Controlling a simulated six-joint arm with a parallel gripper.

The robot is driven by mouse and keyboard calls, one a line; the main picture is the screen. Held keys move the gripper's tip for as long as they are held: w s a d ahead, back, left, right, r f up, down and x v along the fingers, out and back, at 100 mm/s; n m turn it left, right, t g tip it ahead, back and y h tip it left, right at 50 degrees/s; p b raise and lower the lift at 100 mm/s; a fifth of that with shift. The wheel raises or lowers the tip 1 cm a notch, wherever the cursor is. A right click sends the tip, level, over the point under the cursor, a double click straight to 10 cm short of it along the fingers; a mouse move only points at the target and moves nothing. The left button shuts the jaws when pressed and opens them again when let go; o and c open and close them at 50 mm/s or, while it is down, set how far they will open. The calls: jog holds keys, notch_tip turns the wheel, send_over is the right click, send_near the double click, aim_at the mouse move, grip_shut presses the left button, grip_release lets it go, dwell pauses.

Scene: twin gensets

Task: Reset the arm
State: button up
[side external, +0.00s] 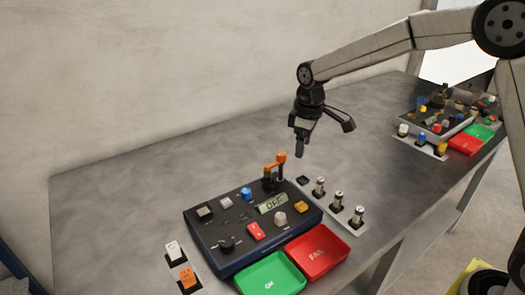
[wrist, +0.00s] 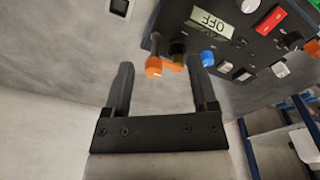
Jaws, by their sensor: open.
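My arm reaches in from the upper right in the side external view. My gripper (side external: 300,146) points down and hangs above the grey table, behind the near control panel (side external: 240,262). In the wrist view my gripper (wrist: 160,82) has its two dark fingers spread apart with nothing held between them. An orange-handled lever (side external: 276,160) stands up at the panel's back edge, just below and left of the gripper. In the wrist view the lever's orange tip (wrist: 154,67) appears near the space between the fingers; I cannot tell the distance. The panel's display (side external: 273,203) reads OFF.
A green OK tray (side external: 270,277) and a red FAIL tray (side external: 318,250) lie before the panel. Several cylindrical parts (side external: 338,200) stand right of it; white (side external: 173,251) and orange (side external: 187,277) blocks stand left. A second panel (side external: 445,127) sits far right. The table's back left is clear.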

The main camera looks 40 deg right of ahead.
jog(key=s+d+f+m+t, duration=0.1)
jog(key=s+f+m, duration=0.2)
jog(key=s, duration=0.7)
jog(key=s+d+f+m, duration=0.1)
jog(key=s+f+m, duration=0.2)
jog(key=s, duration=0.7)
jog(key=shift+s+d+f+t, duration=0.2)
jog(key=shift+s+f+t, duration=0.1)
jog(key=shift+f+t, duration=0.15)
